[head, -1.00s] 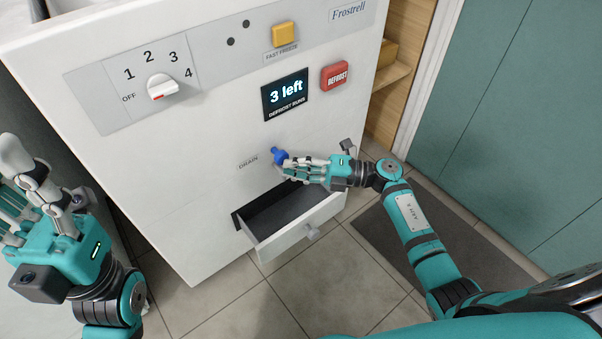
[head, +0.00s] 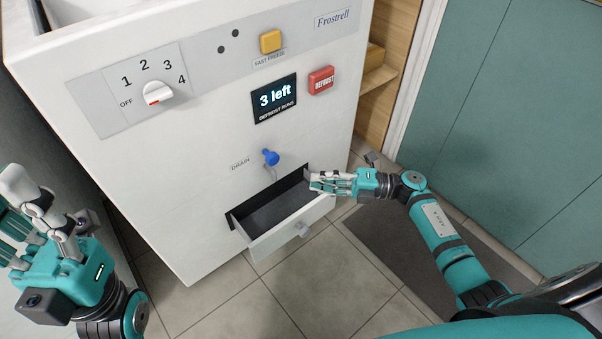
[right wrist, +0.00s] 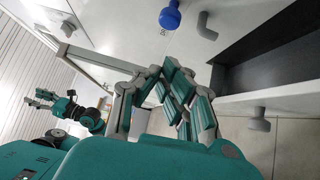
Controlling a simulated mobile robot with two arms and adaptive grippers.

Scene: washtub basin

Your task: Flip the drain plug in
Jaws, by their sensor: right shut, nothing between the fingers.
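The blue drain plug (head: 270,157) is on the white front panel, right of the DRAIN label (head: 240,165). A small grey bent spout (head: 271,173) shows just below it. In the right wrist view the plug (right wrist: 170,15) and the grey elbow (right wrist: 207,25) appear side by side with a gap. I cannot tell how the plug is seated. My right gripper (head: 317,183) is shut and empty, right of and below the plug, apart from it, by the drawer's right end. My left gripper (head: 22,222) is at the far left, fingers apart, away from the panel.
An open drawer (head: 291,238) with a dark, empty-looking inside juts out below the plug. Above are a dial (head: 157,93), a yellow button (head: 271,41), a display reading "3 left" (head: 275,97) and a red DEFROST button (head: 321,80). The tiled floor in front is clear.

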